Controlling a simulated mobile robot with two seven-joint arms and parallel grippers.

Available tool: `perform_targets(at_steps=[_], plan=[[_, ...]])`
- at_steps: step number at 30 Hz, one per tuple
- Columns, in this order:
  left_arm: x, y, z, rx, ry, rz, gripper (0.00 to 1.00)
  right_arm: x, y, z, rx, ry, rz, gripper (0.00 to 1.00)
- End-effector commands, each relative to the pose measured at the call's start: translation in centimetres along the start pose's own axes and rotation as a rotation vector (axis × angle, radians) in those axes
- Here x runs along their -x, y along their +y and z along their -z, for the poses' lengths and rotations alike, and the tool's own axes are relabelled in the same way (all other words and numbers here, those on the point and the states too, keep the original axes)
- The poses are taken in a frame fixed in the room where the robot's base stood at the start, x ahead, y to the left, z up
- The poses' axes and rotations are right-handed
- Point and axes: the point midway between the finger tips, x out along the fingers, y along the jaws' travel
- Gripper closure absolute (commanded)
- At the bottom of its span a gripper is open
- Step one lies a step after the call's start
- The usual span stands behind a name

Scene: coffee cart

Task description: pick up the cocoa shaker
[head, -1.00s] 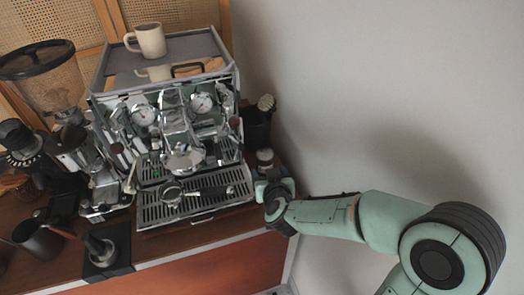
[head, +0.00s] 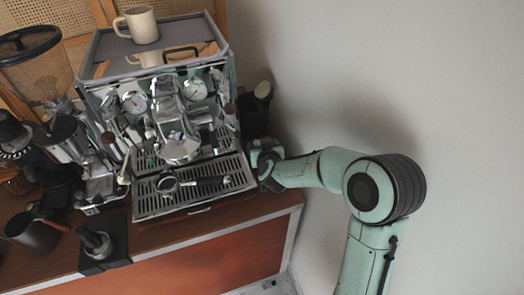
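My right gripper (head: 264,152) is at the right end of the cart top, just right of the espresso machine's drip tray. The arm comes in from the right. I cannot make out the cocoa shaker in the current view; the gripper and wrist cover the spot where a small light-topped jar showed earlier. The fingers are too small and hidden to tell whether they are open or shut on anything. My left gripper is not in view.
The espresso machine (head: 165,98) stands left of the gripper, with a cream mug (head: 141,25) on top. A dark container (head: 253,117) with a brush (head: 263,90) is behind the gripper. The wall is close on the right. A portafilter (head: 167,182) lies on the drip tray.

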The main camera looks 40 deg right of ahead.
Motion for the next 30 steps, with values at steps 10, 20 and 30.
perform_targets(at_steps=[10, 20, 30], plan=[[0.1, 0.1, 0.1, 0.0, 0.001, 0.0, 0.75, -1.9, -0.1, 0.1, -0.001, 0.001, 0.001, 0.24], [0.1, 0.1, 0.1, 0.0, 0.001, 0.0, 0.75, -1.9, -0.1, 0.2, -0.001, 0.002, 0.001, 0.72], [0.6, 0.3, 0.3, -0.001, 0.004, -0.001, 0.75, -1.4, -0.1, 1.3, -0.002, 0.005, 0.002, 0.72]])
